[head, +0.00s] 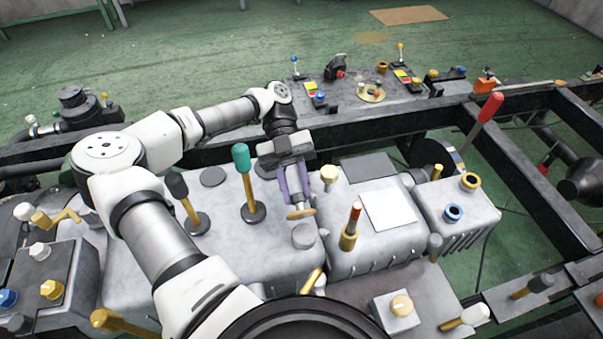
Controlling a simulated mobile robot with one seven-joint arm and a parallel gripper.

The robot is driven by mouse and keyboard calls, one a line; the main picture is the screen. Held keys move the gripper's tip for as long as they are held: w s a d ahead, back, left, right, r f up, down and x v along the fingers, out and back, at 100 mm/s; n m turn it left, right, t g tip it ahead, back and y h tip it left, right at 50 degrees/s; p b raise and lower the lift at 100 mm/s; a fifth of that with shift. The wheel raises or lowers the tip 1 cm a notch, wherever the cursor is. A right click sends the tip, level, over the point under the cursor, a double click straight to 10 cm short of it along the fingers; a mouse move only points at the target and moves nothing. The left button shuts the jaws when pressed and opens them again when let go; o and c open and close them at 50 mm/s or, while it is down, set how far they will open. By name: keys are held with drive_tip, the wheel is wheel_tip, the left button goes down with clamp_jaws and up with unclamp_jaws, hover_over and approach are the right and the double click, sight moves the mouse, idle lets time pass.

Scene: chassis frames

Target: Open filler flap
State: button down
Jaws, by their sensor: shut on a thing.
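My gripper (297,202) points down over the grey block in the middle, its purple fingers closed. At the fingertips is a small round brass-coloured piece (302,213), which looks like the filler flap. The fingers are shut on it, and it appears tilted beside the block's right edge. The fingers hide part of it, so I cannot tell how far it stands open. A short grey round cap (304,236) is just below it in the picture.
A green-knobbed lever (241,160) and a black-knobbed lever (178,188) stand left of my gripper. A red-tipped lever (354,214) and a cream knob (329,174) are close on its right. A long red-handled lever (488,108) rises farther right. Dark frame rails (400,124) run behind.

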drive_tip(key=shift+w+g+p, duration=0.25)
drive_tip(key=shift+g+p, duration=0.25)
drive_tip(key=shift+p, duration=0.25)
drive_tip(key=shift+w+a+f+g+p, duration=0.1)
drive_tip(key=shift+w+f+g+p, duration=0.15)
drive_tip(key=shift+p, duration=0.25)
drive_tip(key=shift+s+f+h, duration=0.1)
drive_tip(key=shift+h, duration=0.2)
drive_tip(key=c, duration=1.1)
unclamp_jaws()
drive_tip(key=shift+c, duration=0.2)
drive_tip(key=shift+s+f+b, duration=0.1)
drive_tip(key=shift+f+b, duration=0.05)
drive_tip(key=shift+b, duration=0.65)
